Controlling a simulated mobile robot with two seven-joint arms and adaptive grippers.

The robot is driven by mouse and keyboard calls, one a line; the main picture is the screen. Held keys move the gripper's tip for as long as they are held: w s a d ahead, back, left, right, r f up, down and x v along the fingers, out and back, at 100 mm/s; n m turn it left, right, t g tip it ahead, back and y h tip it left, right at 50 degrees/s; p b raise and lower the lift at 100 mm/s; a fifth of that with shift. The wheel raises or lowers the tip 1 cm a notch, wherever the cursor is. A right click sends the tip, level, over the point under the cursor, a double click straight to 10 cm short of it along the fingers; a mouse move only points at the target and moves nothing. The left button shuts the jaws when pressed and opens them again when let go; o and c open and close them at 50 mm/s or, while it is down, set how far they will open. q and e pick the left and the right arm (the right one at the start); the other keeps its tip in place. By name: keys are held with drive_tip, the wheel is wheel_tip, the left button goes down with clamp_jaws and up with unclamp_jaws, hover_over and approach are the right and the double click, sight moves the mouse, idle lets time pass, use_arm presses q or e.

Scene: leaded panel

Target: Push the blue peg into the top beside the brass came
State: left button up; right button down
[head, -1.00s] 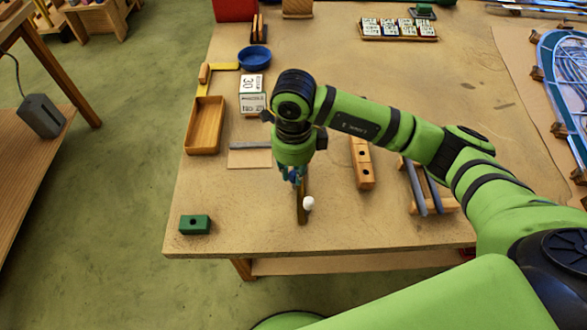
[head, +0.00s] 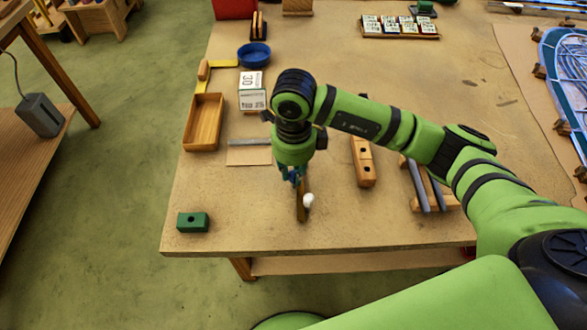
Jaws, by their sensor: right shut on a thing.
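The brass came (head: 302,208) is a narrow brownish strip lying on the worktable near its front edge, below my right gripper. My right gripper (head: 293,176) points down at the far end of the came, shut on a small blue thing that looks like the blue peg. The fingers hide most of it, and I cannot tell whether its tip touches the tabletop (head: 240,210). A small white rounded piece (head: 309,200) is at the right side of the came. My left gripper is not in view.
A green block with a hole (head: 193,222) sits at the front left. A wooden tray (head: 204,122), a blue bowl (head: 254,55) and a white box (head: 252,90) stand behind. A wooden block with holes (head: 363,162) and a rack with grey bars (head: 428,188) stand to the right.

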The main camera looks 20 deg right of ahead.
drive_tip(key=c, duration=1.1)
unclamp_jaws()
drive_tip(key=shift+f, duration=0.1)
drive_tip(key=shift+o, duration=0.2)
wheel_tip(320, 180, up, 12)
